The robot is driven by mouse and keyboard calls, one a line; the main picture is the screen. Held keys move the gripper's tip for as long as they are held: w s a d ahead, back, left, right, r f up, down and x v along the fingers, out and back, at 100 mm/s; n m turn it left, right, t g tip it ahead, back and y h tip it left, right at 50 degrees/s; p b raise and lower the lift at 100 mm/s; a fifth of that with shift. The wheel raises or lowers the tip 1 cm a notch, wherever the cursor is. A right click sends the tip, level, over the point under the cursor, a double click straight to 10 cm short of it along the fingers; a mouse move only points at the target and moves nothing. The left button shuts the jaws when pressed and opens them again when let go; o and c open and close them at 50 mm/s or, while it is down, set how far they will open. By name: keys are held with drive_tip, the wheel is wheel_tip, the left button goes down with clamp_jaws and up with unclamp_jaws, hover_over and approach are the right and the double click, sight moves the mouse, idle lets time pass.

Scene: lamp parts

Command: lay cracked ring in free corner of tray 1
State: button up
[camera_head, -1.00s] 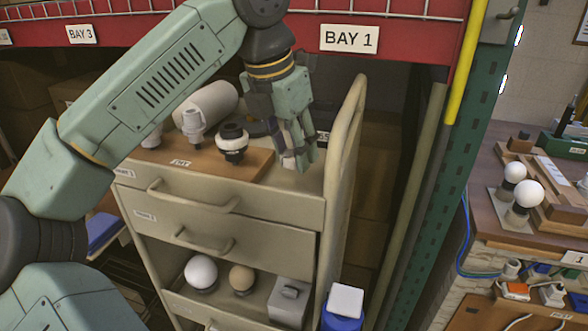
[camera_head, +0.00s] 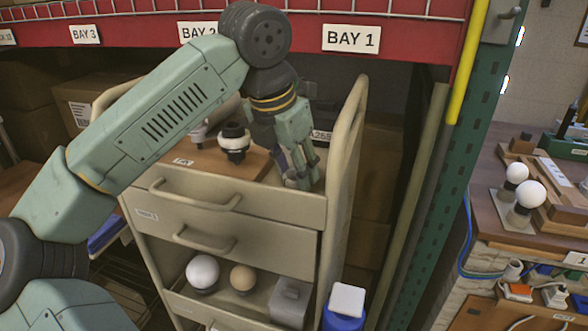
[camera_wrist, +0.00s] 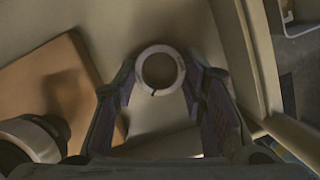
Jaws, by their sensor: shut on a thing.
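The cracked ring (camera_wrist: 139,70) is a pale round ring with a small dark crack at its lower edge in the wrist view. My gripper (camera_wrist: 160,78) is shut on it, one finger at each side. In the head view my gripper (camera_head: 301,184) points down over the right end of the trolley's top tray (camera_head: 270,200), close to the upright side rail; the ring cannot be made out there. A brown board (camera_head: 215,165) with a small label lies on that tray, left of my gripper. Its label is too small to read surely, so I cannot tell which surface is tray 1.
A black-and-white fitting (camera_head: 235,142) stands on the board. The trolley's tall side rail (camera_head: 345,140) rises close right of my gripper. Bare tray surface (camera_wrist: 165,118) shows below the ring. A lower shelf holds a white bulb (camera_head: 202,271) and a tan bulb (camera_head: 243,278).

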drive_tip(key=o, duration=0.9)
drive_tip(key=shift+s+f, duration=0.15)
drive_tip(key=shift+f, duration=0.45)
drive_tip(key=o, duration=0.4)
drive_tip(key=shift+f, duration=0.1)
drive_tip(key=shift+r, duration=0.3)
drive_tip(key=v, duration=1.3)
drive_tip(key=shift+w+d+p, duration=0.2)
drive_tip(key=shift+w+p, duration=0.15)
drive_tip(key=shift+w, duration=0.05)
drive_tip(key=shift+r, duration=0.15)
